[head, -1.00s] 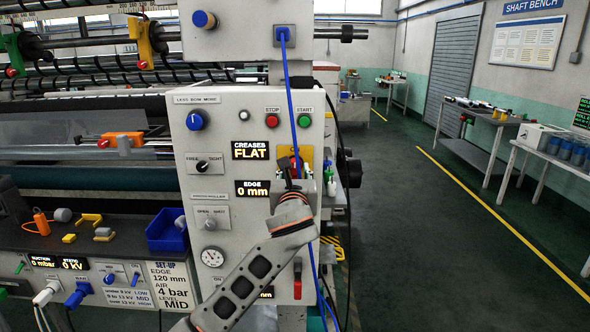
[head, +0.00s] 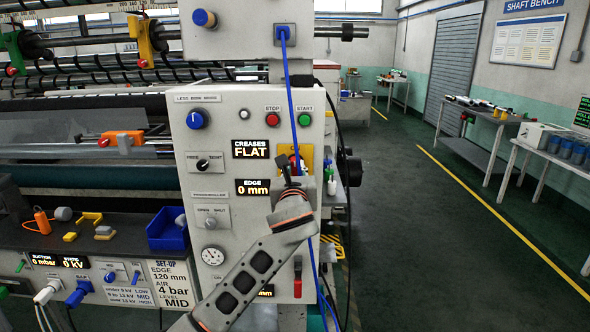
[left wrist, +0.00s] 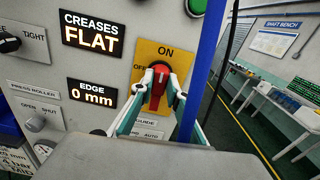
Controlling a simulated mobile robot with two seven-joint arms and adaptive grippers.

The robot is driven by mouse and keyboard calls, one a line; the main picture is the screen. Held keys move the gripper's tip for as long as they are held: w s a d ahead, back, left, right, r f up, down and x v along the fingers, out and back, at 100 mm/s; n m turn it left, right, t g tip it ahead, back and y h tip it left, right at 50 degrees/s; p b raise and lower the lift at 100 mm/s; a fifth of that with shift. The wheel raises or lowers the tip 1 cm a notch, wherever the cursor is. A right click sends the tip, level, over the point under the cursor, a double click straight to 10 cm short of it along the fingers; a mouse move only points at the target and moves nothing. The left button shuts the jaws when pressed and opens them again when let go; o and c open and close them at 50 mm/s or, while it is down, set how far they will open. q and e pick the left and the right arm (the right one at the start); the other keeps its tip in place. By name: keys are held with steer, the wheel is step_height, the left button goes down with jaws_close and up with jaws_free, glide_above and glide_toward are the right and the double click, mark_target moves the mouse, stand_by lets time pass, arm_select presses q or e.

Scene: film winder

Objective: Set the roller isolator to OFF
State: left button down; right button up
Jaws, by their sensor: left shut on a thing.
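The roller isolator is a yellow plate (left wrist: 178,54) with a red handle (left wrist: 158,88) on the front of the grey panel. In the left wrist view, ON shows at its top and OFF at its left, partly covered by a finger. The handle stands roughly upright, leaning slightly. My left gripper (left wrist: 160,80) is shut on the red handle, one finger on each side. In the head view my left gripper (head: 293,166) covers much of the yellow plate (head: 307,151). My right gripper is not in view.
A blue cable (head: 292,110) hangs down close beside my left gripper. The STOP (head: 272,120) and START (head: 304,119) buttons sit above the isolator, with the EDGE display (head: 252,187) to its left. The floor to the right is clear.

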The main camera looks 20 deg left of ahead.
arm_select(q)
steer(key=n, duration=0.8)
steer(key=shift+a+f+n, duration=0.1)
steer(key=shift+a+n, duration=0.05)
steer(key=shift+n, duration=0.15)
steer(key=n, duration=0.4)
steer(key=shift+f+n, duration=0.15)
steer(key=shift+n, duration=2.25)
steer(key=c, duration=2)
jaws_free()
steer(key=shift+s, duration=0.1)
steer(key=shift+o, duration=0.2)
